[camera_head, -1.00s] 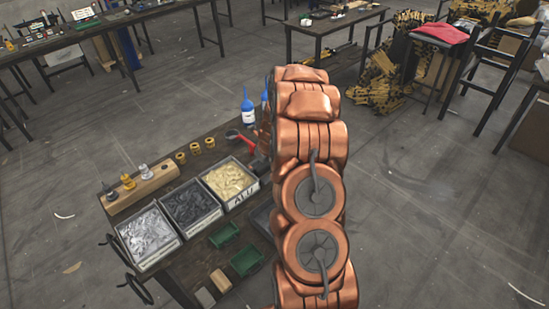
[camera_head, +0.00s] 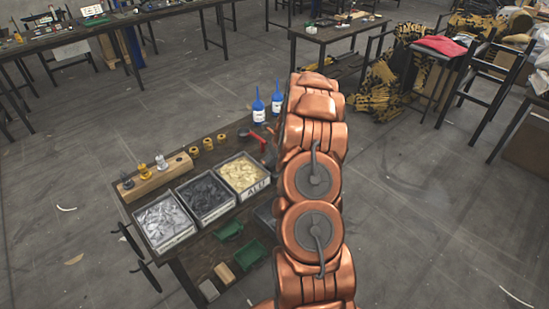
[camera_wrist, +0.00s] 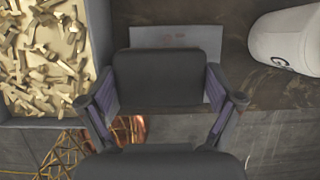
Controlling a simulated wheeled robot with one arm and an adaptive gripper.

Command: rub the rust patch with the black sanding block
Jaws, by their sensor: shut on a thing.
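In the wrist view my gripper (camera_wrist: 158,88) is shut on the black sanding block (camera_wrist: 155,72), with a purple-lined finger at each side of it. Just beyond the block lies a flat grey plate (camera_wrist: 205,38). In the head view my copper arm hides the gripper, block and plate.
A bin of brass-coloured pieces (camera_wrist: 45,60) is close at left and a white bottle (camera_wrist: 288,40) at right in the wrist view.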

